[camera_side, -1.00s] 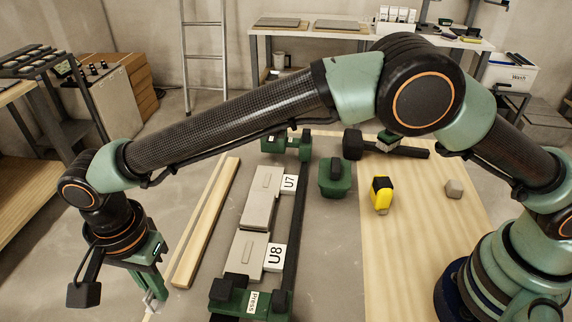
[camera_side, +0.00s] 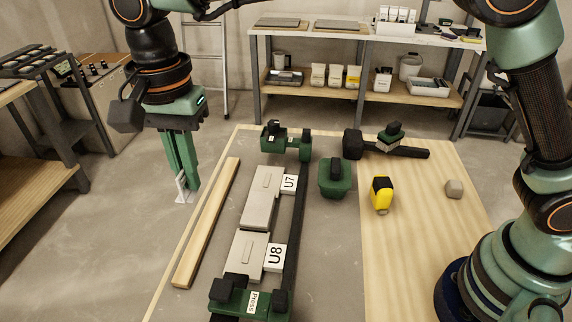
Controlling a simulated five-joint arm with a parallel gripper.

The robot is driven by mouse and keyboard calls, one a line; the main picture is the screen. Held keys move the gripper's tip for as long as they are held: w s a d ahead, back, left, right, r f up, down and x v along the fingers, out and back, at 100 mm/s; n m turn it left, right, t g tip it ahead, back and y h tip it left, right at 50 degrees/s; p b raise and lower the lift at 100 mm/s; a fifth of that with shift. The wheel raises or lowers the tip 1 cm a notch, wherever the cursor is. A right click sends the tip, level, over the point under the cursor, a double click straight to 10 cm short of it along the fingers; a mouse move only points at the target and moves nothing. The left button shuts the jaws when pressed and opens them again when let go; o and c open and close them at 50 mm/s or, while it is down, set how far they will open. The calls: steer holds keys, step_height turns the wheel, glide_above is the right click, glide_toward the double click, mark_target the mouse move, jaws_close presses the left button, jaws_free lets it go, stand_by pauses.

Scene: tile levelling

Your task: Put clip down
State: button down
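My gripper (camera_side: 187,188) hangs pointing down at the left. Its green fingers are close together, with a small pale clip (camera_side: 182,188) at their tips. The clip appears held and clear of any surface. In the picture it lies just outside the work table's left edge, left of the wooden strip. Its exact height is hard to tell. Two grey tiles, the U7 tile (camera_side: 261,196) and the U8 tile (camera_side: 245,252), lie end to end on the table with labels (camera_side: 289,184) beside them.
The wooden strip (camera_side: 206,224) lies along the left edge. Green-and-black blocks stand at the front (camera_side: 250,300) and back (camera_side: 287,142) of the tiles.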

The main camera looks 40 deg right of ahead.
steer(key=d, duration=1.3)
glide_above(339, 229)
steer(key=f, duration=0.2)
step_height(339, 229, down, 20)
steer(key=shift+f, duration=0.15)
steer(key=c, duration=1)
jaws_free()
steer(key=shift+c, duration=0.2)
